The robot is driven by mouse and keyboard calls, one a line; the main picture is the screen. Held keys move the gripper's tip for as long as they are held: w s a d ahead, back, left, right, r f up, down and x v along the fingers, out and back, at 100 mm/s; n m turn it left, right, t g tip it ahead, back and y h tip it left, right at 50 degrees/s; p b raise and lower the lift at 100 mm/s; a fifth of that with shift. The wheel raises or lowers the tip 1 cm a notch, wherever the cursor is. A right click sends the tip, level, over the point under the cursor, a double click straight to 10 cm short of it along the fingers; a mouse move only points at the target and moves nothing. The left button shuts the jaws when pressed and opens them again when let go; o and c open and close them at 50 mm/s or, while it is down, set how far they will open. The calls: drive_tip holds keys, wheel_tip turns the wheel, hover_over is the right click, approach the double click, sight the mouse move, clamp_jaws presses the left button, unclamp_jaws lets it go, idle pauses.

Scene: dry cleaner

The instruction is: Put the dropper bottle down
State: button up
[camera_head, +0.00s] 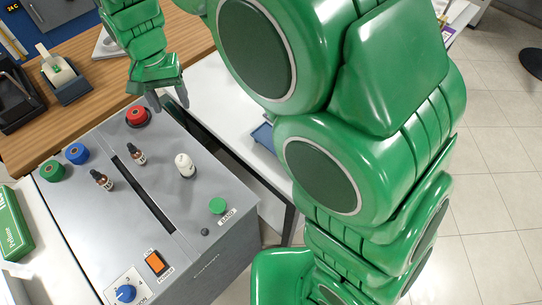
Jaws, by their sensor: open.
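Two small brown dropper bottles with pale labels and dark tops stand upright on the grey machine top. One dropper bottle (102,181) is left of the dark slot. The other dropper bottle (138,155) is by the slot's far end. My gripper (169,101) is at the machine's far edge, beyond both bottles and just right of the red button. Its grey fingers point down and are open, with nothing seen between them. It is apart from both bottles.
The machine top (75,235) also carries a white bottle (185,165), a red button (137,116), blue button (77,153), green buttons and an orange switch (156,263). A green box (12,225) lies at left. A wooden counter (100,88) runs behind. My arm hides much of the right side.

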drive_tip(key=s+d+r, duration=0.2)
drive_tip(key=s+d, duration=0.1)
drive_tip(key=d, duration=0.9)
drive_tip(key=s+d+r, duration=0.3)
drive_tip(key=d, duration=0.9)
drive_tip(key=s+d+f+m+g, duration=0.1)
drive_tip(key=s+d, duration=1.2)
drive_tip(key=s, duration=0.3)
drive_tip(key=shift+s+f, duration=0.2)
drive_tip(key=shift+f, duration=0.1)
